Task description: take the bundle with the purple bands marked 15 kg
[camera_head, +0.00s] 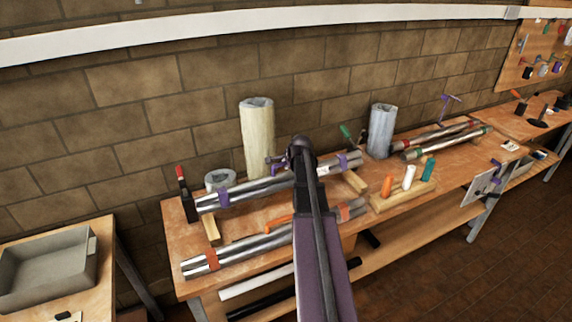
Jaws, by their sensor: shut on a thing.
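The bundle of grey metal pipes with purple bands (258,187) lies lengthwise over the back of the wooden workbench, one band near each end. A small white tag (323,170) shows on it, too small to read. My gripper (301,172) is at the middle of this bundle, shut on it. My wrist and arm hide the fingertips and the pipes beneath. I cannot tell whether the bundle touches its wooden supports (211,229).
A bundle with orange bands (262,246) lies in front. Bundles with red and green bands (445,141) lie at right. A tall cream roll (257,140) and a grey roll (381,132) stand behind. A grey bin (47,268) sits on the left table.

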